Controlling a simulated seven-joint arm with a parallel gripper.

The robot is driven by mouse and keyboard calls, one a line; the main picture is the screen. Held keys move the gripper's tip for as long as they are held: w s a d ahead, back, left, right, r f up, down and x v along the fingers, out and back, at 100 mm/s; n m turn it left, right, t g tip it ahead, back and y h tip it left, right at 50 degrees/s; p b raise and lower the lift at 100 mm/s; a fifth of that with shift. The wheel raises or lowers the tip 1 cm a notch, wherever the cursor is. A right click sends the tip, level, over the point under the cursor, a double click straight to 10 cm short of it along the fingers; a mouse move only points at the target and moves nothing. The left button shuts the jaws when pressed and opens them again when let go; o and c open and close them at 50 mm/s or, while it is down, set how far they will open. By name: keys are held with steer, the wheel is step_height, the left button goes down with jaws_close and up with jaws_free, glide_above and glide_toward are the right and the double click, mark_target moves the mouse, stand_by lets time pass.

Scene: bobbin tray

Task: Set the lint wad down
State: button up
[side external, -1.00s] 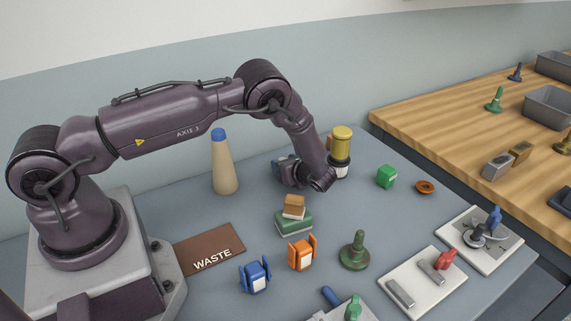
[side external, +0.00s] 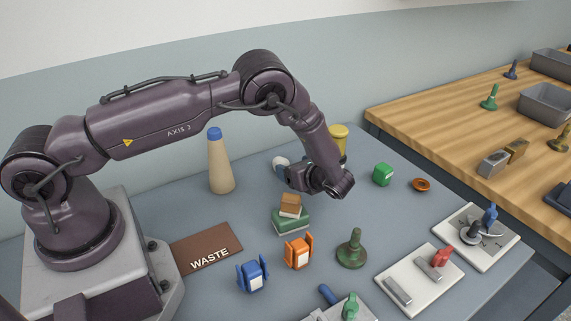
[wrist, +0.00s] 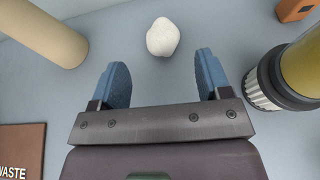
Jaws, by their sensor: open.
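The lint wad is a small white lump (wrist: 163,37) in the wrist view, just beyond my fingertips and centred between them. It appears to rest on the grey-blue table, clear of both fingers. In the side view the wad (side external: 281,161) shows behind my gripper, close to its fingers. My gripper (wrist: 163,75) is open and empty, its two blue fingers spread wide apart. In the side view my wrist partly hides the fingers. The brown WASTE mat (side external: 206,247) lies bare near my base; its corner (wrist: 22,150) shows in the wrist view.
A beige cone with a blue top (side external: 220,165) stands left of the wad. A yellow-topped, black-collared container (wrist: 285,80) stands close on the right. Stacked blocks (side external: 291,216) and blue and orange clips sit in front. Table around the wad is clear.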

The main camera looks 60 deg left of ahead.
steer(key=v, duration=0.5)
steer(key=shift+r, duration=0.15)
steer(key=s+r+n+h, duration=0.3)
steer(key=s+r+n, duration=0.15)
steer(key=r, duration=0.55)
steer(key=s+r+n+h, duration=0.3)
steer(key=r+n+h, duration=0.15)
steer(key=r, duration=0.55)
steer(key=s+d+r+n+t+h, duration=0.2)
steer(key=s+r+n+h, duration=0.1)
steer(key=s, duration=0.6)
steer(key=s+d+r+n+t+h, duration=0.3)
steer(key=s+r+n, duration=0.3)
steer(key=s, duration=0.3)
steer(key=shift+d+r+t, duration=0.25)
steer(key=shift+d+t, duration=0.05)
